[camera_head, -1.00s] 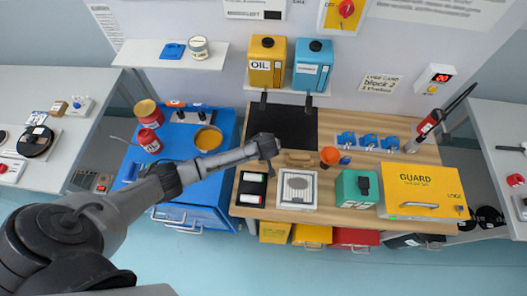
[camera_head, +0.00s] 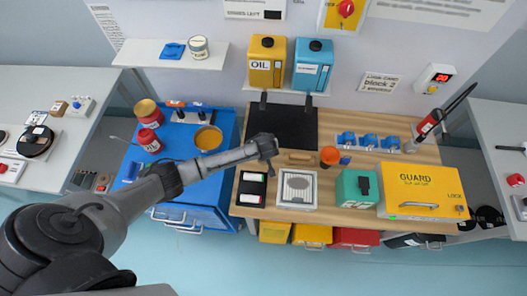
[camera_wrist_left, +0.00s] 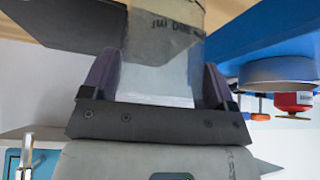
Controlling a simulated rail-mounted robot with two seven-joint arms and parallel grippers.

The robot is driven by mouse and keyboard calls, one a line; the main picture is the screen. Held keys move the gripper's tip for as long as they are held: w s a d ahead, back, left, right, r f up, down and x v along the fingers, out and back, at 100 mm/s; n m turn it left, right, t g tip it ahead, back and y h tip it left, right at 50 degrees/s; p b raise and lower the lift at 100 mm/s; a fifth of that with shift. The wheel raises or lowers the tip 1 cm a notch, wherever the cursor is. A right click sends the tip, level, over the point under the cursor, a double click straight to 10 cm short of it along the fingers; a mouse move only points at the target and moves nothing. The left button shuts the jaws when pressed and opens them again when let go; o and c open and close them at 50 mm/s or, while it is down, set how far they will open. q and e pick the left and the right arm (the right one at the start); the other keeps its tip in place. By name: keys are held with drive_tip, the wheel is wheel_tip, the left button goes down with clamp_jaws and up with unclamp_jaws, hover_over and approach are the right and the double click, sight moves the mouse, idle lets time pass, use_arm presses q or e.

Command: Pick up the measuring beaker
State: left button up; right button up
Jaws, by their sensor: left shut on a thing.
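The measuring beaker (camera_wrist_left: 165,58) shows in the left wrist view as a clear, greyish vessel with dark printed marks upside down in the picture. It sits between the two purple fingers of my left gripper (camera_wrist_left: 158,82), which is shut on it. In the head view my left gripper (camera_head: 268,148) is over the left part of the wooden worktop, near the dark mat. The beaker cannot be made out there, hidden by the gripper. My right gripper is not in view.
The blue cabinet (camera_head: 190,185) with red cans and an orange-filled pan (camera_head: 208,138) stands left of the worktop. A black mat (camera_head: 296,127), orange cup (camera_head: 330,155), teal box (camera_head: 356,188) and yellow GUARD box (camera_head: 421,190) are on the worktop. OIL (camera_head: 267,62) and blue canisters (camera_head: 313,65) stand on a shelf.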

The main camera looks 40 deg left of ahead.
use_arm(q)
drive_tip(key=shift+r, duration=0.1)
drive_tip(key=s+d+r+m+t+h+b, duration=0.1)
drive_tip(key=s+d+r+m, duration=0.1)
drive_tip(key=d+r, duration=0.6)
drive_tip(key=s+d+r+m+t+h+b, duration=0.1)
drive_tip(key=s+d+r+m, duration=0.2)
drive_tip(key=d+r, duration=0.55)
drive_tip(key=s+d+r+m+h+p, duration=0.15)
drive_tip(key=r+p, duration=0.25)
drive_tip(key=r, duration=0.5)
drive_tip(key=s+r+m+h+p, duration=0.1)
drive_tip(key=s+r+m+p, duration=0.15)
drive_tip(key=r, duration=0.55)
drive_tip(key=w+a+r+p, duration=0.2)
drive_tip(key=r, duration=0.5)
drive_tip(key=w+a+r+p, duration=0.2)
drive_tip(key=a+r+p, duration=0.1)
drive_tip(key=r, duration=0.3)
drive_tip(key=shift+w+r+p, duration=0.2)
drive_tip(key=shift+r+p, duration=0.15)
drive_tip(key=shift+r, duration=0.05)
